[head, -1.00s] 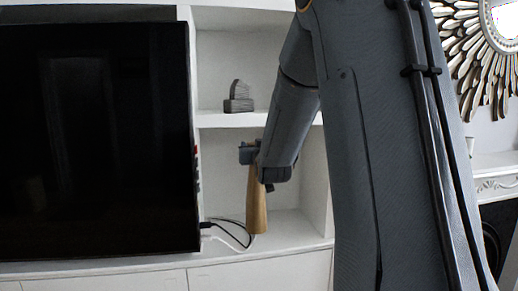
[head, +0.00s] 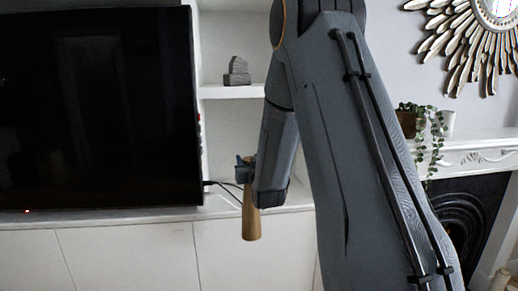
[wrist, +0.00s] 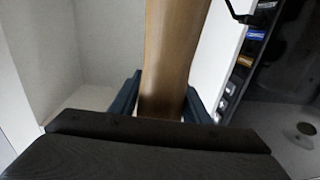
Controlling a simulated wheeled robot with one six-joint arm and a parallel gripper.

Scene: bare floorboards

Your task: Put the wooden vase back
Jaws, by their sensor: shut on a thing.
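The wooden vase (head: 251,218) is a slim, light-brown piece that hangs upright below my gripper (head: 247,170) in the head view. In the wrist view the vase (wrist: 172,50) runs up from between the two dark fingers of my gripper (wrist: 163,100), which are shut on it. In the head view the vase shows in front of the white cabinet's front edge, with its lower end below the level of the cabinet top.
A large black television (head: 95,110) stands left of the vase. A grey stacked ornament (head: 237,72) sits on the upper shelf (head: 232,92). Cables (head: 226,187) lie behind my gripper. At the right are a trailing plant (head: 432,130) and a white mantel (head: 475,150) over a dark fireplace.

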